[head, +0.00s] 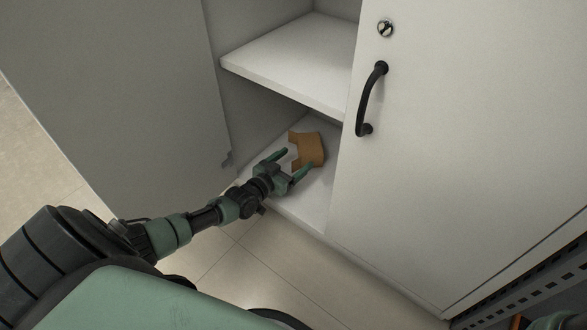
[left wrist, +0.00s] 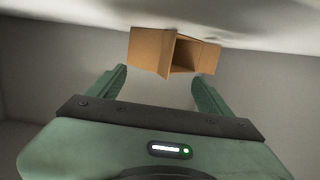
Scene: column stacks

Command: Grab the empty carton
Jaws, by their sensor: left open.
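The empty carton (head: 309,148) is a small brown cardboard box on the bottom shelf of the cabinet. In the left wrist view the carton (left wrist: 150,50) shows an open, dark inside and a flap, just beyond the fingertips. My left gripper (head: 293,161) reaches into the cabinet with its green fingers apart, facing the carton. In the left wrist view the left gripper (left wrist: 165,80) has nothing between its fingers. Whether a fingertip touches the carton is not clear.
The cabinet's bottom shelf (head: 300,205) is bare around the carton. A middle shelf (head: 290,60) hangs above it. The left door (head: 120,80) stands open; the right door (head: 460,140) with a black handle (head: 370,98) is shut, close to the carton's right. Tiled floor lies in front.

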